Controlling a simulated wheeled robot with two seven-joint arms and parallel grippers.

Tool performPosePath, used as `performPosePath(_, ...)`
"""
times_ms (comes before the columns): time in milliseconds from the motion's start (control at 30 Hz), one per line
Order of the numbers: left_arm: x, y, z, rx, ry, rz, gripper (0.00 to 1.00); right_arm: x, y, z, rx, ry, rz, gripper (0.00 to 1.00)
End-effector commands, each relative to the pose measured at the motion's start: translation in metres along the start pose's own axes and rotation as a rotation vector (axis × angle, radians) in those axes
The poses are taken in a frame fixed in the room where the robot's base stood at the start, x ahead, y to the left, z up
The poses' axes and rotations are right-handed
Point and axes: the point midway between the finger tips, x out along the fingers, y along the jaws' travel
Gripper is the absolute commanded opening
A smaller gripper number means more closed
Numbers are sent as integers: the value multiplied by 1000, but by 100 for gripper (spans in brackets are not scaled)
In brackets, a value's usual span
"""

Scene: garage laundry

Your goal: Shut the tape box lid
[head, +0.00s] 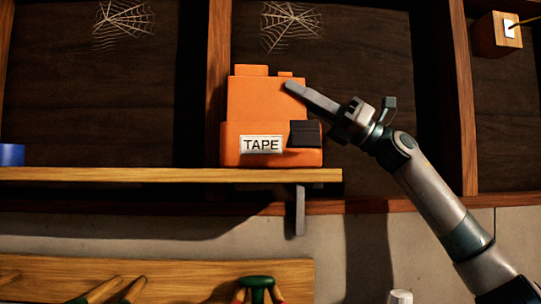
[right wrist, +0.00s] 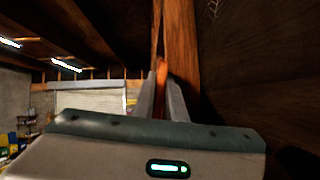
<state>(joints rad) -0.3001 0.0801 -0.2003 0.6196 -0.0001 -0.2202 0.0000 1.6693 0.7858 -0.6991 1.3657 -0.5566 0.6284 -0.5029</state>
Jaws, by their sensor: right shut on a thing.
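The orange tape box (head: 230,148) stands on a wooden shelf in the head view, with a white TAPE label (head: 261,145) on its front. Its orange lid (head: 255,98) stands up behind the box body, so the box is open. My right gripper (head: 290,88) reaches in from the right and is shut on the lid at its upper right edge. The right wrist view shows an orange edge (right wrist: 161,74) between the two grey fingers. The inside of the box is hidden. My left gripper is not in view.
The wooden shelf (head: 120,174) ends just right of the box, with a grey bracket (head: 300,210) below. A black block (head: 305,133) is at the box's front right. A blue object (head: 11,155) sits far left. Tools with green and wooden handles (head: 257,282) are below.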

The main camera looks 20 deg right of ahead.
Motion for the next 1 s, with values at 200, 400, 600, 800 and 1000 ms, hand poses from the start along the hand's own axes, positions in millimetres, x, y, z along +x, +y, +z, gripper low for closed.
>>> performPosePath(200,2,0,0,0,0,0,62,0,5,0,-58,0,36,0)
performPosePath(400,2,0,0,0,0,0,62,0,6,0,-64,0,38,0)
performPosePath(600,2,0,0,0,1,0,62,0,6,0,-70,0,42,0)
performPosePath(800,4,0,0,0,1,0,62,0,12,0,-122,-1,77,0)
performPosePath(1000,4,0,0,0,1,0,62,0,19,0,-191,0,118,0)
